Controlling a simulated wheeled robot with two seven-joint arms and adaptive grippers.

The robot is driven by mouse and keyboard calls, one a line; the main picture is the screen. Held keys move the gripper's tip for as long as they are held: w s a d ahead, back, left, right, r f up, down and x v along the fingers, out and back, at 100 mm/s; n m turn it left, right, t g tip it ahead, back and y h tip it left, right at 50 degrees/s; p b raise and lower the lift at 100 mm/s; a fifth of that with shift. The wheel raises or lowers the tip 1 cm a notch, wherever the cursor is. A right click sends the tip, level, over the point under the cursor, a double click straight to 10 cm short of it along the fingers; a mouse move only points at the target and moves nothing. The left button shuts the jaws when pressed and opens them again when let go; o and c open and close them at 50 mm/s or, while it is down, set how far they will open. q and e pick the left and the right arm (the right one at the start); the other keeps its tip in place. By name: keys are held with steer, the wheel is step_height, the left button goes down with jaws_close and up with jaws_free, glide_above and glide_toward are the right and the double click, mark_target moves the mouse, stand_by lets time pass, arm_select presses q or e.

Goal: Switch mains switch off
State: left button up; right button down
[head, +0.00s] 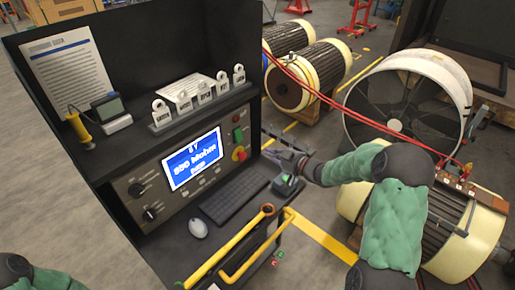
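A red and yellow rotary switch (240,154), which looks like the mains switch, sits at the right end of the test bench's front panel (150,172). A green and a red button (238,135) sit just above it. My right gripper (268,145) comes in from the right, a short way right of the switch and apart from it. Its fingers point left toward the panel and look spread, with nothing between them. The switch handle's exact angle is too small to tell. My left gripper is out of view; only a piece of my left arm shows at the bottom left.
A lit screen (192,158) and black knobs (150,214) are on the panel. A keyboard (234,194) and mouse (197,228) lie on the shelf below. A yellow rail (240,250) stands in front. Padlock-like tags (200,94) stand above. Rotors (305,75) and red cables are at right.

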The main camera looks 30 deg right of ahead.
mark_target(238, 135)
steer(key=b+x, duration=0.3)
steer(key=x, duration=1)
steer(key=shift+w, duration=0.1)
steer(key=f+t+b, duration=0.1)
steer(key=b, duration=0.2)
steer(key=w+t+y+b, duration=0.1)
steer(key=b, duration=0.2)
steer(key=shift+a+f+t+b, duration=0.25)
steer(key=shift+f+t+b, duration=0.1)
steer(key=shift+f+t, duration=0.05)
stand_by(0.6)
stand_by(0.3)
